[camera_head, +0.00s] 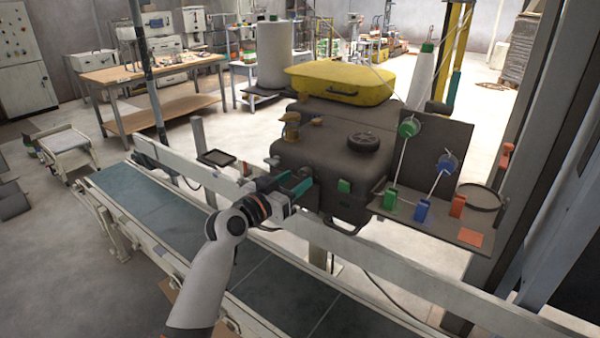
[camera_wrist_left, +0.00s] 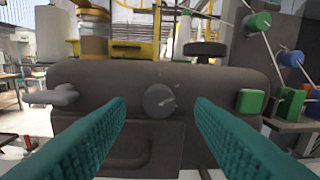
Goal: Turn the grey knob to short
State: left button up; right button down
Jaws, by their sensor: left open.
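The grey knob (camera_wrist_left: 159,101) is a round dial on the front of the dark machine body (camera_wrist_left: 75,122). A pale mark shows on its right part; no "short" label can be read. My left gripper (camera_wrist_left: 160,108) is open, its two teal fingers apart, with the knob seen in the gap between them, not gripped. In the head view my left gripper (camera_head: 303,184) is at the front of the machine (camera_head: 315,148), and the knob cannot be made out there. My right gripper is not in view.
A green button (camera_wrist_left: 250,102) is right of the knob, and a grey lever (camera_wrist_left: 52,95) is to its left. A shelf (camera_head: 440,226) with green, blue and orange blocks juts out at right. A conveyor (camera_head: 150,215) runs in front.

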aim_at(306, 173)
pick_arm(q)
jog(key=shift+x, duration=1.4)
jog(key=c, duration=1)
